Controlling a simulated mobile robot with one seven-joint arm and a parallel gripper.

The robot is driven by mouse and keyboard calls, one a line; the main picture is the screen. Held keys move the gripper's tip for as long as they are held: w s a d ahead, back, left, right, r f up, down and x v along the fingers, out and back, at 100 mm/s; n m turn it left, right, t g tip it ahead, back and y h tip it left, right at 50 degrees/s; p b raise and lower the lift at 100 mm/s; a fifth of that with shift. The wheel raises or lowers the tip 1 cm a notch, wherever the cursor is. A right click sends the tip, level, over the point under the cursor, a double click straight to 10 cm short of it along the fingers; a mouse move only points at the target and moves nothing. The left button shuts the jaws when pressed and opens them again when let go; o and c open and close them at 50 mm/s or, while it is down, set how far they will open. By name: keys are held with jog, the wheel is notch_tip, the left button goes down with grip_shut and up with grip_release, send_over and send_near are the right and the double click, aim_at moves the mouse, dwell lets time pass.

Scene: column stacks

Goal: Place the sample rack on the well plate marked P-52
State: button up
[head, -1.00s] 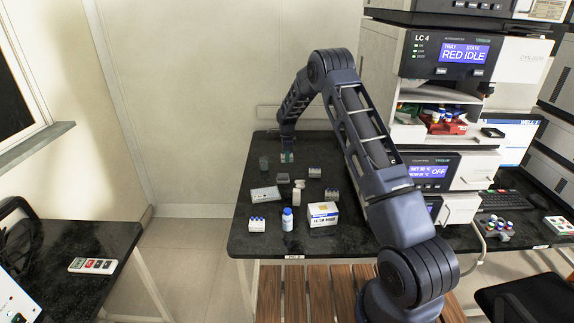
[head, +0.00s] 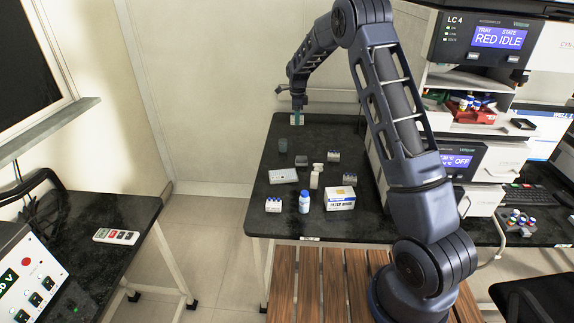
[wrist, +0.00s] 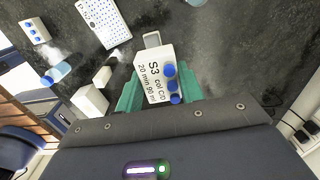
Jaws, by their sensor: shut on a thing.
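A white sample rack with blue caps (wrist: 154,72), labelled S3, sits between the teal fingers of my gripper (wrist: 158,92) in the wrist view. In the head view my gripper (head: 298,106) holds the rack (head: 297,119) near the table's far edge, apparently above the top. A pale well plate (head: 283,176) lies on the table; a plate with rows of wells also shows in the wrist view (wrist: 104,20). A smaller grey plate-like thing (head: 301,160) lies behind it.
Instruments (head: 470,160) stand at the right. The table's back is fairly clear.

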jog(key=r, duration=0.1)
send_over(283, 173)
jog(key=shift+m, duration=0.3)
notch_tip(283, 173, down, 20)
jog(key=shift+r, duration=0.25)
jog(key=shift+f, duration=0.15)
jog(key=o, duration=1)
